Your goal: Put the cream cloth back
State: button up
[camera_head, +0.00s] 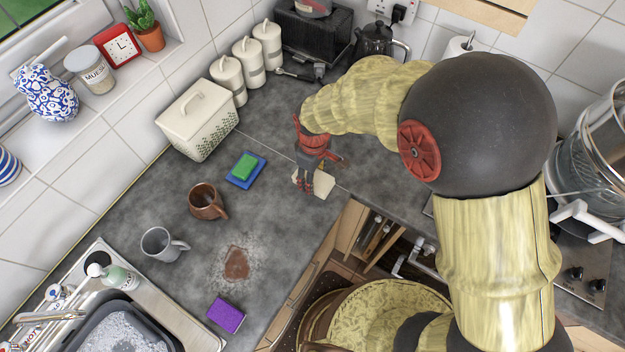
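A small cream cloth (323,187) lies on the dark grey counter near its inner corner, right of the blue mat. My gripper (305,189) points down directly over the cloth and hides its left and middle part. The fingertips look to be at or just above the cloth. At this size I cannot tell whether the fingers are open, shut or touching the cloth.
A green sponge (243,166) sits on a blue mat (233,181). An open drawer (369,238) lies below the counter edge.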

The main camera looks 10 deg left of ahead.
jog(key=shift+w+a+f, duration=0.15)
jog(key=shift+w+f, duration=0.25)
jog(key=shift+f, duration=0.2)
jog(key=shift+w+a+f, duration=0.15)
jog(key=shift+w+f, duration=0.25)
jog(key=shift+f, duration=0.15)
jog(key=shift+f+b, duration=0.3)
jog(key=shift+f, duration=1.15)
jog(key=shift+f, duration=0.15)
jog(key=o, duration=1.2)
notch_tip(320, 180, up, 12)
jog(key=shift+r+p, duration=0.15)
jog(key=shift+p, duration=0.5)
